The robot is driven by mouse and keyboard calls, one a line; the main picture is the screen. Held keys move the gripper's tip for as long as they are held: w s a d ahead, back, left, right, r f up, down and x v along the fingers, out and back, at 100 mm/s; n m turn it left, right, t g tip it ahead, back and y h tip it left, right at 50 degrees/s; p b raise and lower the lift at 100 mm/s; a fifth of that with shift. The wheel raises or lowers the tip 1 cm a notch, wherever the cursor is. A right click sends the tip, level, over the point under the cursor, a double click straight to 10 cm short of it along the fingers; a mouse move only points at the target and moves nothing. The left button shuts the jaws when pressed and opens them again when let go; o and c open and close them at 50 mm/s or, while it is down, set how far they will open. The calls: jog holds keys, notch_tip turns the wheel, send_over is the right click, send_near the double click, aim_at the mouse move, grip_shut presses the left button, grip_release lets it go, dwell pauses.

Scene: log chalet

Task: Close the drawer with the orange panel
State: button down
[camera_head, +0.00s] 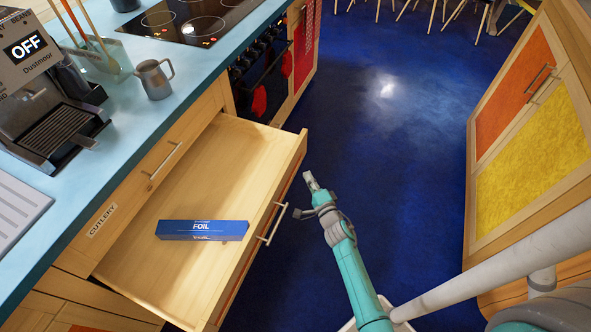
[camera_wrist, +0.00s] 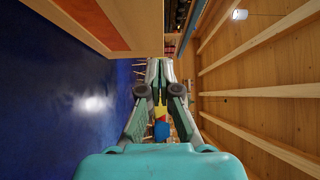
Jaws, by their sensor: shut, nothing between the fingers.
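The drawer (camera_head: 150,254) is pulled well out from the counter in the head view. Its front faces right, with a metal bar handle (camera_head: 272,224) and a sliver of orange panel (camera_head: 262,246) seen edge-on. A blue foil box (camera_head: 203,231) lies inside. My gripper (camera_head: 309,178) is shut and empty, in front of the drawer front and to the right of its handle, apart from it. In the wrist view my gripper (camera_wrist: 160,98) points ahead with its fingers together. An orange panel with a wooden frame (camera_wrist: 62,22) fills the upper left there; I cannot tell which unit it belongs to.
A shut cutlery drawer (camera_head: 152,168) sits above the open one. The oven (camera_head: 262,75) is beyond it. A cabinet with orange and yellow panels (camera_head: 535,150) stands at the right. Blue floor (camera_head: 400,130) between them is clear. Chairs (camera_head: 455,12) stand far back.

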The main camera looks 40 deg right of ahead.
aim_at(291, 162)
jog(key=shift+w+a, duration=0.25)
jog(key=shift+w, duration=0.75)
jog(key=shift+w+a, duration=0.2)
jog(key=shift+w, duration=0.75)
jog(key=shift+w+a, duration=0.25)
jog(key=shift+w, duration=0.75)
